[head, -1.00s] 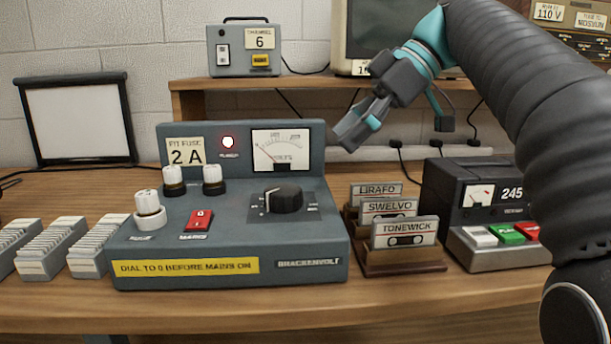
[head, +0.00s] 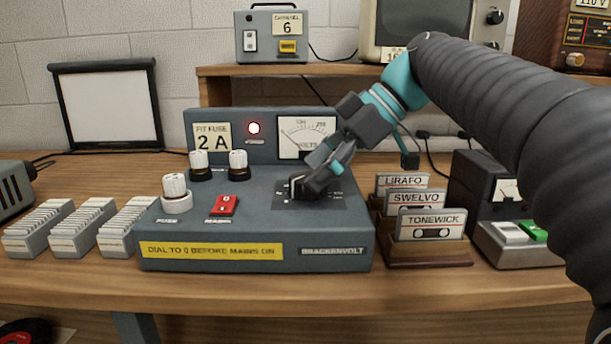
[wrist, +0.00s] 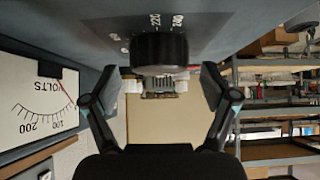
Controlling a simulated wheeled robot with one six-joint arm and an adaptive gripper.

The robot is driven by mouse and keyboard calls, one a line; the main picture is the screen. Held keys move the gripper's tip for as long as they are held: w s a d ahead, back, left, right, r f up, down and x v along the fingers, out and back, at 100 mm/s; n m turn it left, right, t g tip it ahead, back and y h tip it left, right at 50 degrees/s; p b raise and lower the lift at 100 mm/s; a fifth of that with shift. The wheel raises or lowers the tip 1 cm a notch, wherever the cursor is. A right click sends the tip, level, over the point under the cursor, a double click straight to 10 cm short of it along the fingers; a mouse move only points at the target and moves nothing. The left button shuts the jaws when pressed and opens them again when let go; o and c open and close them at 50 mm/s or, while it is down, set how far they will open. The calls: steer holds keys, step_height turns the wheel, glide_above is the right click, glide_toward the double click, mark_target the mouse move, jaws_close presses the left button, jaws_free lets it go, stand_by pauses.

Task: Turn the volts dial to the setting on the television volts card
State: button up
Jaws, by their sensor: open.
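The black volts dial (wrist: 160,47) sits between the open fingers of my gripper (wrist: 161,82) in the wrist view, with a visible gap on each side. Its panel shows marks such as 220 and 240. The grey Brackenvolt unit (head: 190,235) carries the dial. Its volts meter (head: 306,135) is partly behind my gripper. The television (head: 430,28) stands on the shelf; its card (head: 394,54) is partly covered by my arm, so its number cannot be read.
A cassette rack (head: 425,252) stands close to the right. Card trays (head: 70,230) stand at the left. The front table strip is clear.

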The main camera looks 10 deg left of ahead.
steer(key=shift+x, duration=1)
